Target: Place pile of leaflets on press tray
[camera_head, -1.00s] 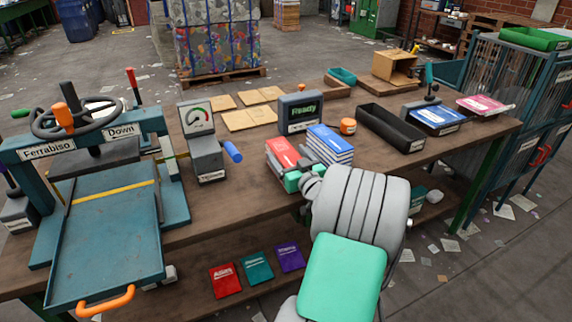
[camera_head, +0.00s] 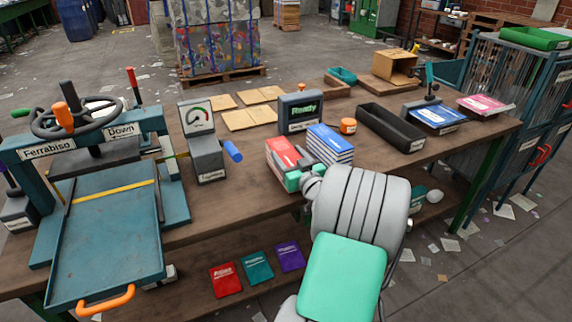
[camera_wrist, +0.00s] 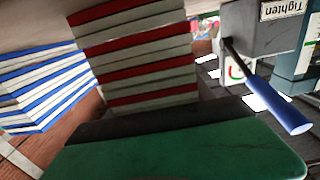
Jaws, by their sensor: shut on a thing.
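A pile of red-and-white leaflets (camera_head: 283,155) is at the middle of the workbench, and my gripper (camera_head: 298,178) is shut on it. In the wrist view the pile (camera_wrist: 135,55) shows as red and white layers just beyond the green-and-dark finger (camera_wrist: 180,150). Whether the pile is clear of the bench is hard to tell. The press tray (camera_head: 108,240) is a flat blue-green tray with an orange handle, pulled out at the front left under the "Ferrabiso" press; it looks empty, with a yellow line across its back part.
A blue-and-white pile (camera_head: 331,146) stands right beside the red one. A gauge box (camera_head: 207,155) with a blue lever (camera_head: 232,151) stands between the pile and the press. A "Ready" display (camera_head: 299,112) is behind. A black tray (camera_head: 390,127) lies to the right.

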